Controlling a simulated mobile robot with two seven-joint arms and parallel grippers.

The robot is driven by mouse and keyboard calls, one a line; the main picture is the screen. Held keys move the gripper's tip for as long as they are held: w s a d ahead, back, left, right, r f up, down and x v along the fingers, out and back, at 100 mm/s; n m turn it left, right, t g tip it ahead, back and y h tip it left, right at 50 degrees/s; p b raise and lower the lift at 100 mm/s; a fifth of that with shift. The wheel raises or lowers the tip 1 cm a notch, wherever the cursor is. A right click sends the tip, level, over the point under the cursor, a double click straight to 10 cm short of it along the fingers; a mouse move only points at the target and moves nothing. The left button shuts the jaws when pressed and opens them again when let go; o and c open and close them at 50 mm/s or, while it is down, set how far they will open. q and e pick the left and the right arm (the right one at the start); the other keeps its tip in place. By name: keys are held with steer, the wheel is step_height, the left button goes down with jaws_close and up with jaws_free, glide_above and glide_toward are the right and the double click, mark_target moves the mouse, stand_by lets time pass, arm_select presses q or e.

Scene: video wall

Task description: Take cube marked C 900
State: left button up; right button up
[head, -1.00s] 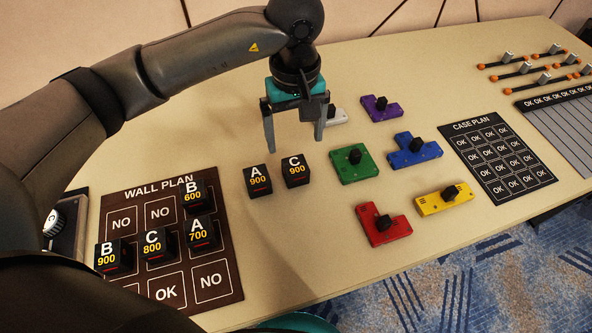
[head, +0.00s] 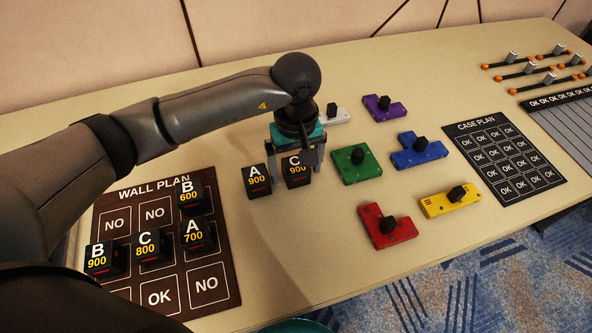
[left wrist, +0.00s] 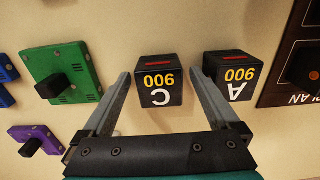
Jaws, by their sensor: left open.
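The black cube marked C 900 (head: 297,171) stands on the tan table, just right of the cube marked A 900 (head: 257,180). My left gripper (head: 292,178) is open and lowered over the C 900 cube, with its fingers partly covering the cube in the head view. In the left wrist view the C 900 cube (left wrist: 158,82) lies between the two open fingers (left wrist: 160,85). The A 900 cube (left wrist: 230,76) is beside it, just outside the right finger.
Coloured knobbed pieces, with the green one (head: 354,165) nearest, lie to the right. The wall plan board (head: 208,283) with several black cubes lies to the left. The case plan board (head: 508,165) is farther right. Bare table (head: 300,250) lies in front of the two 900 cubes.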

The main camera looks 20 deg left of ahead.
arm_select(q)
steer(key=shift+c, duration=0.4)
steer(key=c, duration=1.4)
steer(key=shift+r, duration=0.1)
